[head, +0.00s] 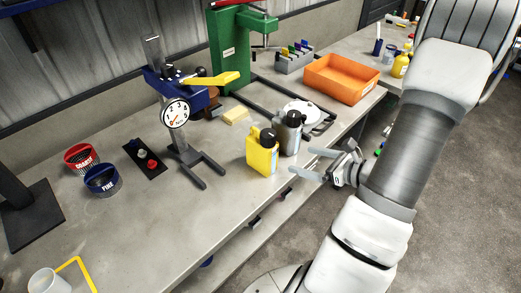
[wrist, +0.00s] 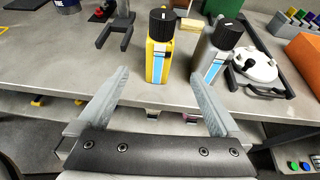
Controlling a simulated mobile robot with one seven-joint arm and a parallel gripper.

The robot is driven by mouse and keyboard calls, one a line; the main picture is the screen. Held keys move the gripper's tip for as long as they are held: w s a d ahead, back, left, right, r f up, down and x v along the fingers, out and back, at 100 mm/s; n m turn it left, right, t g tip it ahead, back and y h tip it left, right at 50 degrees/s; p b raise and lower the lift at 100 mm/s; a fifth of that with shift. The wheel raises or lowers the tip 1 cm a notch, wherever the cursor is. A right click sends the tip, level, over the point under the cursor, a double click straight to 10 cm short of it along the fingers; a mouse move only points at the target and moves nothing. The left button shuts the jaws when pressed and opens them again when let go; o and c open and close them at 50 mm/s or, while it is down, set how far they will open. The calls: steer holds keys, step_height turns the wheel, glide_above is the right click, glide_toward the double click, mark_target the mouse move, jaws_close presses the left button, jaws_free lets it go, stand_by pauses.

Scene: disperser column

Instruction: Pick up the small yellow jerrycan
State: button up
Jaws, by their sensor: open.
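The small yellow jerrycan (head: 261,157) stands upright on the workbench near its front edge, with a black cap. In the wrist view the jerrycan (wrist: 157,57) is ahead of my gripper, between the lines of the two fingers, with a blue and white label. A grey jerrycan (head: 289,137) with a black cap stands close to its right; it also shows in the wrist view (wrist: 208,62). My gripper (head: 305,172) is open and empty, just off the bench's front edge, to the right of the yellow jerrycan and apart from it.
A dial-gauge stand (head: 176,118) with a forked base is left of the jerrycan. A white round lid (head: 302,111) and dark frame lie behind the grey jerrycan. An orange tray (head: 341,79) is farther back. Red (head: 79,157) and blue (head: 102,180) cups stand left.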

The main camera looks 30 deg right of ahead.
mark_target(275, 153)
steer(key=x, duration=1.1)
steer(key=shift+w+f, duration=0.2)
steer(key=shift+f, duration=0.1)
steer(key=shift+r+x, duration=0.15)
steer(key=shift+x, duration=1.3)
steer(key=shift+r+x, duration=0.1)
steer(key=shift+x, duration=1.35)
jaws_close()
